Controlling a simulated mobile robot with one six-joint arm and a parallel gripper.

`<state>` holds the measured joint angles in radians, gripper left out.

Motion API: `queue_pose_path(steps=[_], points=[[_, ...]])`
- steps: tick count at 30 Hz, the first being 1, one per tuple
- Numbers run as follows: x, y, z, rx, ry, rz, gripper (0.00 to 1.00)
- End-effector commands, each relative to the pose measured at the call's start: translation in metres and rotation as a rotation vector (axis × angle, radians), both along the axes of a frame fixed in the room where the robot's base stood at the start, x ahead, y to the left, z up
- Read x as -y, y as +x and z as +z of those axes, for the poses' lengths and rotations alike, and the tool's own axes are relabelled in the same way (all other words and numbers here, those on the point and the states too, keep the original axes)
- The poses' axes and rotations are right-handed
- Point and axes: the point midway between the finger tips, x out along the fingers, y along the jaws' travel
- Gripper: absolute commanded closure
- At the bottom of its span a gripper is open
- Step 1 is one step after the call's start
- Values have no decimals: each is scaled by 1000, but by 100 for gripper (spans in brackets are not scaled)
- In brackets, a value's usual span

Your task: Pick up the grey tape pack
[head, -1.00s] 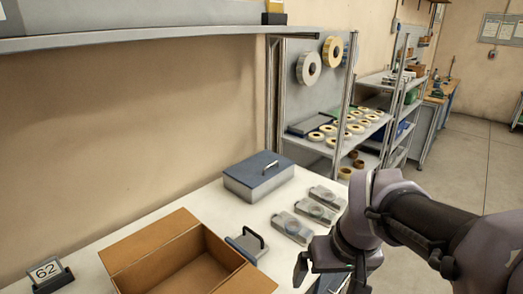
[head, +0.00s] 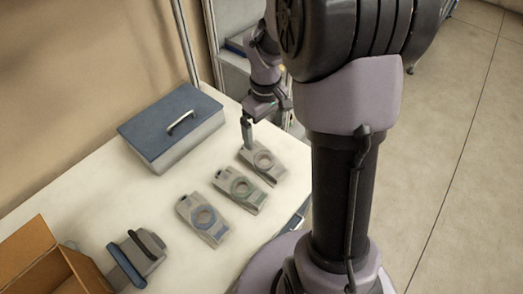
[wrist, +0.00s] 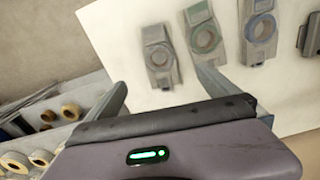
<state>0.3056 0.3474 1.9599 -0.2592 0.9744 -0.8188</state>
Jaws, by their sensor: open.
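Three flat grey packs with ring-shaped centres lie in a row on the white table. The grey tape pack (head: 262,163) has a grey ring and is the farthest in the head view. It also shows in the wrist view (wrist: 160,57), where it is the leftmost pack. The green-ringed pack (head: 240,190) is in the middle and the blue-ringed pack (head: 203,219) is nearest. My gripper (head: 249,132) is open and empty, by the far end of the grey pack in the head view. In the wrist view its fingers (wrist: 163,92) spread below the grey pack. Contact cannot be told.
A blue-lidded box (head: 172,130) stands on the table (head: 100,185) left of the packs. An open cardboard box (head: 45,262) and a grey handled item (head: 136,259) are nearer. A shelf with tape reels (wrist: 70,112) stands beyond the table's far end.

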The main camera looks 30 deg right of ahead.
Motion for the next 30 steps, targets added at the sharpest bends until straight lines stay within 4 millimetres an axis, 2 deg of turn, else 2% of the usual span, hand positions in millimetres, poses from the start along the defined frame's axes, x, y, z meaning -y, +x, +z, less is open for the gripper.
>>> queue_pose_path(steps=[1, 3, 6, 9, 14, 21, 27, 30], points=[[0, -1, -24, -4, 1, 0, 1], [0, -1, -46, -3, 1, 0, 1], [0, -1, -73, -3, 1, -1, 1], [0, 0, -89, -2, 0, -1, 1], [0, 1, -101, 0, 0, -1, 1], [1, 7, -146, -1, 0, -1, 1], [1, 8, -145, 1, 0, -1, 1], [1, 8, -145, 1, 0, -1, 18]])
